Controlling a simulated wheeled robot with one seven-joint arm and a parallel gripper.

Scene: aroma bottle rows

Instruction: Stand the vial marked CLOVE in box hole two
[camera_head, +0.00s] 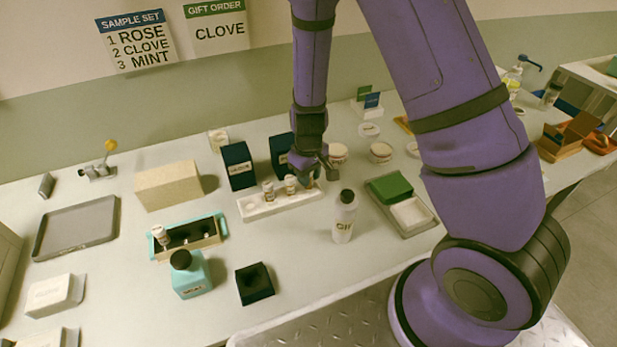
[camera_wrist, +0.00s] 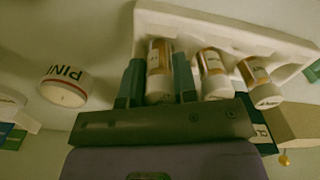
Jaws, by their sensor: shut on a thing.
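My gripper (camera_head: 313,175) is at the right end of a white rack (camera_head: 253,209). In the wrist view its fingers (camera_wrist: 158,62) are shut around a vial (camera_wrist: 160,85) with a white cap and an amber and white label. I cannot read this label. Two similar vials stand beside it in the rack, a middle one (camera_head: 290,184) and a left one (camera_head: 268,191); their labels are too small to read. The teal-edged box (camera_head: 208,243) lies to the left. One vial (camera_head: 160,235) stands in its leftmost hole, and the rest of its dark inside shows no standing vial.
A white bottle (camera_head: 344,218) stands just in front of the rack, and dark blue boxes (camera_head: 239,167) stand behind it. A teal bottle (camera_head: 190,275) and a black block (camera_head: 254,284) are in front of the box. A wall card (camera_head: 137,40) reads 1 ROSE, 2 CLOVE, 3 MINT.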

